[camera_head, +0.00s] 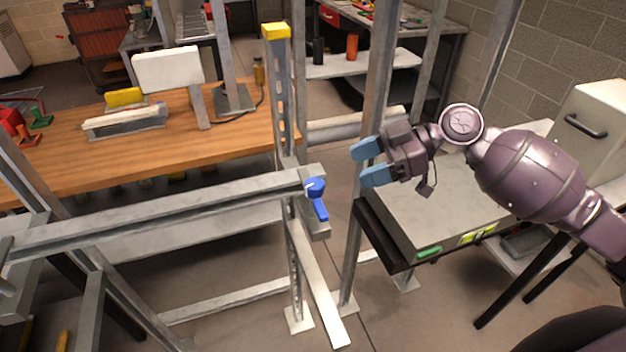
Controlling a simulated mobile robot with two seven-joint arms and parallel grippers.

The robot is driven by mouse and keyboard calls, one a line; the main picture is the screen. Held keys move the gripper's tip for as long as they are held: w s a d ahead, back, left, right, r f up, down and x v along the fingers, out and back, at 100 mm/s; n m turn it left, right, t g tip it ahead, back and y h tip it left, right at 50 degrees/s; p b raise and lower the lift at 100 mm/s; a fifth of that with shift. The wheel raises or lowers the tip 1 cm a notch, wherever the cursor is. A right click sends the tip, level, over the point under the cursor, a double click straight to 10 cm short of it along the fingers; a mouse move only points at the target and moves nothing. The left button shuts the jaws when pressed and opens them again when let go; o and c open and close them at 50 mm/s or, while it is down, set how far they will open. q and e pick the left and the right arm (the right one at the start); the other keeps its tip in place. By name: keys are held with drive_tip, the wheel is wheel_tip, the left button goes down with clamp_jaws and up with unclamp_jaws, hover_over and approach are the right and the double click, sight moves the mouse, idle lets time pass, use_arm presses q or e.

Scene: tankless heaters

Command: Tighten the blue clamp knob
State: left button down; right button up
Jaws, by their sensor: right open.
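The blue clamp knob (316,189) sits at the right end of a grey horizontal metal rail (170,211), against an upright post. Its blue handle (321,210) hangs down and slightly to the right. My right gripper (364,163) has blue fingertips and comes in from the right. It is open and empty, pointing left, to the right of the knob and a little above it in the picture. A gap shows between the fingertips and the knob. My left gripper is not in view.
A grey metal upright (373,130) stands close to my right fingertips. A grey-topped bench (440,215) lies below my right arm. A wooden workbench (190,138) with several items stands at the back left. A yellow-capped post (276,32) rises above the knob.

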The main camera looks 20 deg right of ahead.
sight(316, 183)
drive_tip(key=p+x, duration=0.2)
drive_tip(key=x, duration=0.7)
drive_tip(key=shift+w+r, duration=0.1)
drive_tip(key=shift+r, duration=0.05)
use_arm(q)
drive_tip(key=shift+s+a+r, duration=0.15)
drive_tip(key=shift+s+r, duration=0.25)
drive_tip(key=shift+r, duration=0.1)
use_arm(e)
drive_tip(key=shift+a+f, duration=0.3)
drive_tip(key=shift+a, duration=0.2)
drive_tip(key=shift+c, duration=0.4)
drive_tip(key=c, duration=0.8)
drive_tip(key=shift+c, duration=0.2)
